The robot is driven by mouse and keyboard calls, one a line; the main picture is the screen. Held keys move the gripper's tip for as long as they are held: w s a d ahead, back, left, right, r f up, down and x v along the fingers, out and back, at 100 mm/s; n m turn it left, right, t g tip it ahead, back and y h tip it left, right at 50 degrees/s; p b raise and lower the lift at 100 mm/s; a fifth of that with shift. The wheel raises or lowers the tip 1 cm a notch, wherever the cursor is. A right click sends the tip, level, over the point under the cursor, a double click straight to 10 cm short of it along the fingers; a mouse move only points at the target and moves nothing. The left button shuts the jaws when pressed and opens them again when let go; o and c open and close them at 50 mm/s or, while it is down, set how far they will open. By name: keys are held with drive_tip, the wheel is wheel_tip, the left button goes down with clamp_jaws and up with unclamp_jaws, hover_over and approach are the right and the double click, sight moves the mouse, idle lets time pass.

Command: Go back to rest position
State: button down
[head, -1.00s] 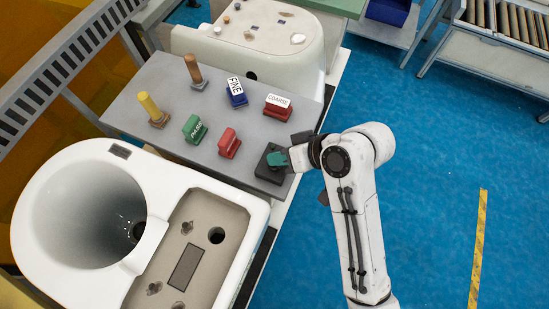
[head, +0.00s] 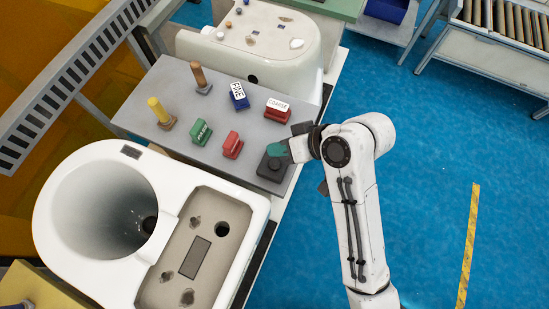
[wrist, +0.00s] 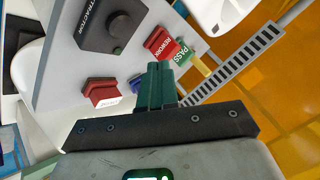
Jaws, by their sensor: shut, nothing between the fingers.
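My gripper (head: 277,149) is at the right end of the grey table, its green fingers shut and empty. In the wrist view the green fingers (wrist: 160,84) are together, pointing toward the stamps. A dark box with a round button (head: 271,168) sits on the table just below the fingers, apart from them. In the wrist view this box (wrist: 97,32) bears a partly cut-off label ending in "TRACTOR". My arm reaches in from the lower right.
The grey table (head: 150,95) holds a green stamp (head: 200,132), red stamps (head: 232,146) (head: 277,110), a blue stamp (head: 239,96) and two upright pegs. A white toilet (head: 60,215) stands in front, another (head: 300,55) behind.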

idle(0.3)
drive_tip(key=s+d+f+m+h+b, duration=0.1)
drive_tip(key=s+d+f+m+h, duration=0.1)
drive_tip(key=s+d, duration=0.4)
drive_tip(key=s+d+f+m+h+b, duration=0.1)
drive_tip(key=s+d+f+h, duration=0.3)
drive_tip(key=d, duration=0.8)
drive_tip(key=s+d+f+m+g+h+b, duration=0.1)
drive_tip(key=s+d+f+m+h, duration=0.2)
drive_tip(key=s+d, duration=0.6)
wheel_tip(320, 180, down, 2)
drive_tip(key=shift+f+m, duration=0.2)
drive_tip(key=shift+m, duration=0.2)
